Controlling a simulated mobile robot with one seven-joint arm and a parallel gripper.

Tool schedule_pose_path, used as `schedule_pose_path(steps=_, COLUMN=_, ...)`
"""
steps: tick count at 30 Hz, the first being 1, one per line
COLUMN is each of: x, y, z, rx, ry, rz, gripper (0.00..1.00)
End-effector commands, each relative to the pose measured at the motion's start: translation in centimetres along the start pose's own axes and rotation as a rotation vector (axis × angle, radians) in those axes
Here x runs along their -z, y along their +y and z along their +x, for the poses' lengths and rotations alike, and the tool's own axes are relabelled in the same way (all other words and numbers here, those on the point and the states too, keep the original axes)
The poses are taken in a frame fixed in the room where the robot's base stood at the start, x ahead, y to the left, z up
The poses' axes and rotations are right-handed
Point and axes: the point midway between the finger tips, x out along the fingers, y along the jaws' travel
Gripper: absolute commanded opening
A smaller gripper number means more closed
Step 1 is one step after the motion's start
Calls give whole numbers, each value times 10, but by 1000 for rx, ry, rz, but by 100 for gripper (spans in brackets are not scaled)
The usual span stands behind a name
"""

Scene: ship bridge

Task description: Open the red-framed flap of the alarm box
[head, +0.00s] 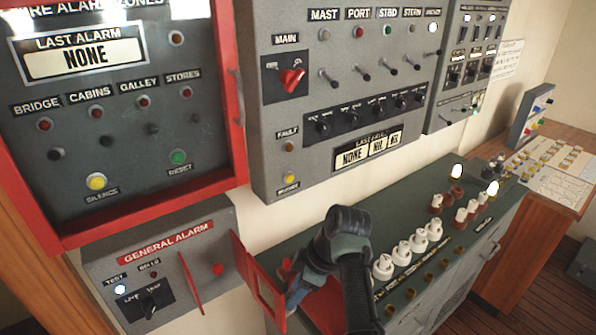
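The grey alarm box (205,240), labelled GENERAL ALARM, hangs on the wall at lower left in the head view. Its red-framed flap (262,285) stands swung out from the box's right side, roughly edge-on to the wall. A red button (218,269) shows uncovered on the box face, and a thin red strip (190,283) stands left of it. My gripper (294,287) is at the flap's right side, close to its outer edge. My wrist and arm hide part of the gripper. I cannot tell whether the fingers grip or only touch the flap.
A large red-framed alarm panel (120,130) is above the box. A grey switch panel (350,90) is to its right. A green-topped console (400,235) with several white knobs lies beneath and right of my arm. A red surface (322,306) shows beside my gripper.

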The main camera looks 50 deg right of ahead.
Motion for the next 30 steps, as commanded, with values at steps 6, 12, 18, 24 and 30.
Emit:
schedule_pose_path(steps=6, x=4, y=1, z=-1, rx=-5, ry=8, rz=-3, gripper=42)
schedule_pose_path(steps=12, x=2, y=2, z=-9, rx=-8, ry=9, rz=-2, gripper=42)
schedule_pose_path(steps=18, x=2, y=3, z=-46, rx=-12, ry=10, rz=-3, gripper=42)
schedule_pose_path(steps=24, x=2, y=2, z=-100, rx=-8, ry=5, rz=0, gripper=42)
schedule_pose_path(steps=30, x=1, y=0, z=-125, rx=-2, ry=4, rz=0, gripper=42)
